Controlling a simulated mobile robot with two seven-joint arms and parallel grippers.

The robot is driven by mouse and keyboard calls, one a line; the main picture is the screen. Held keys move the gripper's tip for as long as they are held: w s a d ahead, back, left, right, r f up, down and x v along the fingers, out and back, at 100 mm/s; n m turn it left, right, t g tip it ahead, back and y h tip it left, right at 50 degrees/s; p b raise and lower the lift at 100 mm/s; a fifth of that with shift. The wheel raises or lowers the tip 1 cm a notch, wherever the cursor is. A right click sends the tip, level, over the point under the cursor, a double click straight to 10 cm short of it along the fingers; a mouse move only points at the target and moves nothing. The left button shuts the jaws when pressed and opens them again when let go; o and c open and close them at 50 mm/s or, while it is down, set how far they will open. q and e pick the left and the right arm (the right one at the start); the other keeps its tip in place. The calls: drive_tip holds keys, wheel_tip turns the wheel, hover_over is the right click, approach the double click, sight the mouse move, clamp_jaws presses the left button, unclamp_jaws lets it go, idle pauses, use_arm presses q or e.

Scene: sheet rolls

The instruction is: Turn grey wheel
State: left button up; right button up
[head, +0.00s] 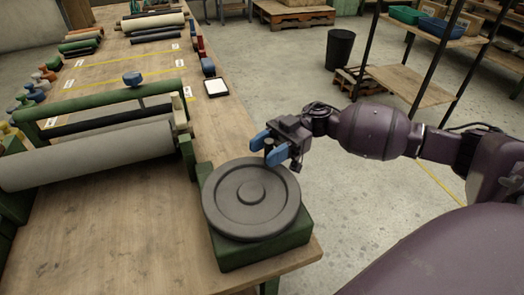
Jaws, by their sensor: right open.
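The grey wheel (250,205) lies flat on a green base (262,250) at the near right corner of the wooden table. It is a round disc with a raised ring and a hub in the middle. My right gripper (269,148), with blue fingers, is open at the wheel's far right edge. A small dark peg, perhaps the wheel's handle, shows between the fingers; I cannot tell whether they touch it. My left gripper is not in view.
A green-framed roller machine (95,150) stands left of the wheel on the table (130,235). A small white-topped box (216,87) lies beyond the wheel. A black bin (339,50) and shelving (425,85) stand on the floor at the right.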

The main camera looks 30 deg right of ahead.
drive_tip(key=w+d, duration=0.1)
drive_tip(key=d, duration=0.8)
drive_tip(key=shift+d, duration=0.25)
drive_tip(key=shift+w, duration=0.1)
